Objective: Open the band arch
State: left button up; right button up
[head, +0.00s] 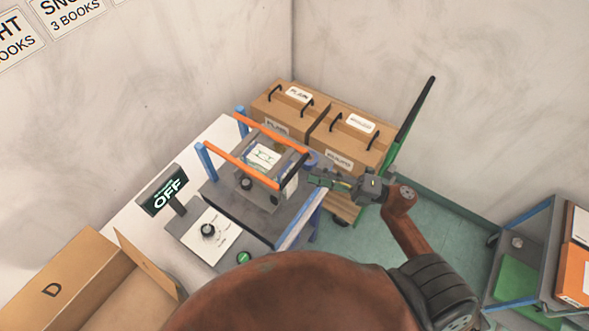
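The band arch (240,165), as I take it, is the frame with two orange bars over the grey machine on the white table. Blue posts stand at its back left, and dark cross pieces join the bars near the right end. A booklet-like white sheet (263,156) with green marks shows beneath it. My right gripper (314,178) comes in from the right and points left, close to the frame's right end. Whether it touches the frame or is open or shut is not clear. My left gripper is not in view.
A screen reading OFF (164,196) and a dial panel (209,231) stand left of the machine. Two lidded brown boxes (337,138) sit behind it. An open carton (62,283) is at lower left, a shelf cart (521,262) at right. Green floor (352,246) is bare between.

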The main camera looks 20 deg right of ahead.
aim_at(294, 169)
jog(key=p+x, duration=0.1)
jog(key=x, duration=0.6)
jog(key=shift+w+a, duration=0.15)
jog(key=shift+a, duration=0.15)
grip_shut()
dwell(0.4)
